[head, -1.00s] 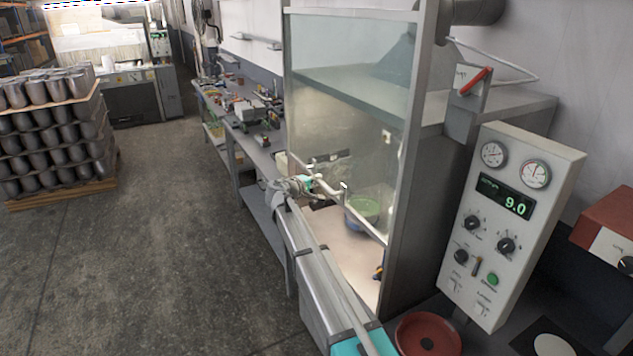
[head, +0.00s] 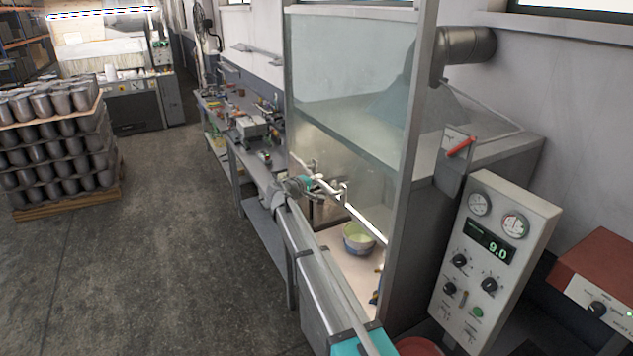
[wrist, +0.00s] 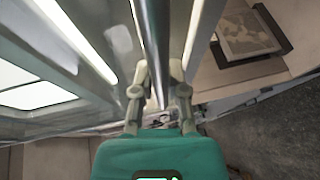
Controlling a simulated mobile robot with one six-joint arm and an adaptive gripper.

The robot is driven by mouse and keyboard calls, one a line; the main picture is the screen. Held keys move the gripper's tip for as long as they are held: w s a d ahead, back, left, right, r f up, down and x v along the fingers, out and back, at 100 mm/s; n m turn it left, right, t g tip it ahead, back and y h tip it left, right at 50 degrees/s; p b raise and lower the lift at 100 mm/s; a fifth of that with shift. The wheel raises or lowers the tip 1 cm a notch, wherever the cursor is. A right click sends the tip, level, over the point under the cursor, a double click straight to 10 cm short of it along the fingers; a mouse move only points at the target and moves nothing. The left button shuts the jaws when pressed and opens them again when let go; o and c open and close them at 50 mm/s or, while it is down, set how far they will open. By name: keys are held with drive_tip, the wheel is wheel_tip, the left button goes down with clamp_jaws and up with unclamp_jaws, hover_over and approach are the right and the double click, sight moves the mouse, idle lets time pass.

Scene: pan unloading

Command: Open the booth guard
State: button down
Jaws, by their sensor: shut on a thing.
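The booth guard (head: 345,95) is a clear pane in a grey frame on the booth's front. It is partly raised, with a gap below its bright lower edge. A handle bar (head: 331,188) runs along its lower part. My gripper (head: 318,183) is at this handle, in front of the pane. In the wrist view my gripper (wrist: 160,72) is shut on the metal bar (wrist: 150,35), which passes between its two fingers. A pale bowl with a blue lower part (head: 358,238) stands inside the booth and shows through the gap.
A control panel (head: 494,260) reading 9.0 and a red-handled lever (head: 460,147) are at the booth's right. A red box (head: 600,270) stands further right. A tool bench (head: 235,130) runs behind my arm. Stacked pots (head: 55,150) are at the left. The floor between is clear.

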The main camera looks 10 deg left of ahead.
drive_tip(key=shift+r+p, duration=1)
drive_tip(key=shift+r, duration=0.4)
drive_tip(key=c, duration=0.6)
unclamp_jaws()
drive_tip(key=shift+c, duration=0.2)
drive_tip(key=shift+f, duration=0.15)
wheel_tip(320, 180, down, 29)
drive_tip(key=b, duration=2.9)
drive_tip(key=p+v, duration=0.2)
drive_tip(key=v, duration=1.1)
drive_tip(key=shift+s, duration=0.4)
